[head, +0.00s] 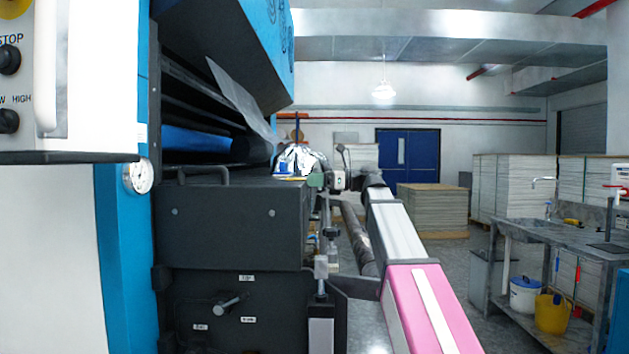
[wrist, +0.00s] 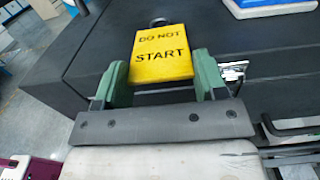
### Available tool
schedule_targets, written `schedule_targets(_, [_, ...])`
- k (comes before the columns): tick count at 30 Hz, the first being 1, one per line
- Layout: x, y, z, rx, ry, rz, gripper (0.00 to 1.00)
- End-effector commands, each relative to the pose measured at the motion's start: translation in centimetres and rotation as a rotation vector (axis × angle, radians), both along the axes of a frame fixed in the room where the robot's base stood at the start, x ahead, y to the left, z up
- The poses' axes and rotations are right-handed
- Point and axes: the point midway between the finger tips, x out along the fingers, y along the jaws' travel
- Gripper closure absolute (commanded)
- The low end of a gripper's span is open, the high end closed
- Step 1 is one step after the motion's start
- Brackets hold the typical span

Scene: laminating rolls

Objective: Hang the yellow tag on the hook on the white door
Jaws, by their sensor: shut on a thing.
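The yellow tag (wrist: 161,56) reads "DO NOT START" and has a dark loop at its far end in the wrist view. My gripper (wrist: 160,72) is shut on it, with a green finger at each side. In the head view my gripper (head: 318,180) is small, beside the dark machine's top, and I cannot make out the tag clearly there. A white panel (head: 100,75) with knobs and a white handle is at the upper left, with a plain white surface (head: 45,250) below it. I cannot tell which is the white door, and I see no hook.
The dark machine block (head: 235,225) stands close to the left of my arm, with a clear sheet and rollers above it. A round gauge (head: 139,176) sits on the blue column. A grey sink bench (head: 550,240) and paper stacks (head: 432,208) are at the right.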

Motion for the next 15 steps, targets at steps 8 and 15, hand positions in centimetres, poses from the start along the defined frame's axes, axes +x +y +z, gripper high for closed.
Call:
schedule_targets(8, [-0.01,0.01,-0.10,0.000,0.000,0.000,0.09])
schedule_targets(15, [-0.01,0.00,-0.16,0.000,0.000,0.000,0.09])
